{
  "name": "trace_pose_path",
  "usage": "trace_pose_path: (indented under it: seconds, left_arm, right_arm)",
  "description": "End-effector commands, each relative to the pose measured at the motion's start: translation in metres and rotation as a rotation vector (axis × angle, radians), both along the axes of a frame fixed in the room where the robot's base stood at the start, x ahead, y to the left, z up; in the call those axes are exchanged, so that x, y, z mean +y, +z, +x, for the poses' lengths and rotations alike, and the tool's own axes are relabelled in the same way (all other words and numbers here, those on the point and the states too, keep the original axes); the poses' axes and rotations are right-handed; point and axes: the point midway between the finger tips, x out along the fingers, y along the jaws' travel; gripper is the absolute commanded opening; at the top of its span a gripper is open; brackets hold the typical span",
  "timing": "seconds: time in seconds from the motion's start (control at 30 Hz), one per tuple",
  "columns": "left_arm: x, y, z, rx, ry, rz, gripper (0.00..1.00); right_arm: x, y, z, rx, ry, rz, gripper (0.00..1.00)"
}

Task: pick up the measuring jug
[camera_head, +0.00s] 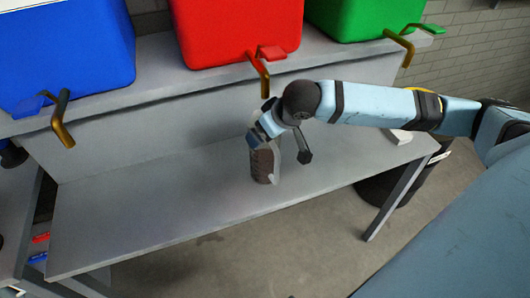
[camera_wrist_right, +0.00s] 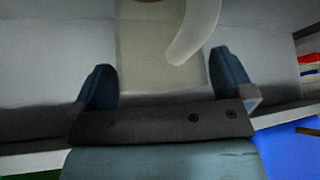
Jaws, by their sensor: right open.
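The measuring jug (camera_head: 263,166) stands on the grey bench, partly covered by my right gripper (camera_head: 262,134) in the head view. Its body looks brownish there, with a pale edge on the right. In the right wrist view a pale jug body (camera_wrist_right: 150,55) with a curved whitish handle (camera_wrist_right: 198,30) fills the gap in front of the palm. My right gripper's two blue fingers (camera_wrist_right: 165,84) are open, one on each side of the body. I cannot tell whether either finger touches it. My left gripper is not in view.
Blue (camera_head: 65,50), red (camera_head: 235,30) and green (camera_head: 360,15) bins stand on a raised shelf behind the bench (camera_head: 130,215). Brass-coloured hooks (camera_head: 62,122) stick out from the shelf edge. A small white item (camera_head: 399,137) lies at the bench's right end. The bench's left part is clear.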

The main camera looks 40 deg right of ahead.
Motion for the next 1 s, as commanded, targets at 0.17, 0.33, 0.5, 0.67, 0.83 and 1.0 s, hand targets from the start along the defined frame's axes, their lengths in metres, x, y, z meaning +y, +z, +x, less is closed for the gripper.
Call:
trace_pose_path:
  seconds: [0.17, 0.33, 0.5, 0.67, 0.83, 1.0]
  left_arm:
    - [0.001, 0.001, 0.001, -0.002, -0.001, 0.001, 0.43]
    - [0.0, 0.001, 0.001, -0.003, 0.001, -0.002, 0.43]
    - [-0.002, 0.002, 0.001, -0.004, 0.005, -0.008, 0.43]
    - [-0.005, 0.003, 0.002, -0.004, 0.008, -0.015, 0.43]
    - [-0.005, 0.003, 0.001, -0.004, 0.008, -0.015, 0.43]
    - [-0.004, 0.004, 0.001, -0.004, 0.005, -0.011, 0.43]
  right_arm:
    - [0.0, -0.002, 0.001, -0.001, -0.001, -0.001, 1.0]
    - [0.0, -0.001, 0.001, -0.001, -0.001, -0.001, 0.77]
    - [0.0, -0.001, 0.001, -0.001, 0.0, 0.0, 0.38]
    - [0.0, 0.0, 0.002, -0.003, 0.0, 0.0, 0.26]
    - [0.0, 0.001, 0.0, -0.003, 0.0, 0.0, 0.26]
    - [-0.002, 0.01, -0.008, -0.005, 0.0, 0.001, 0.26]
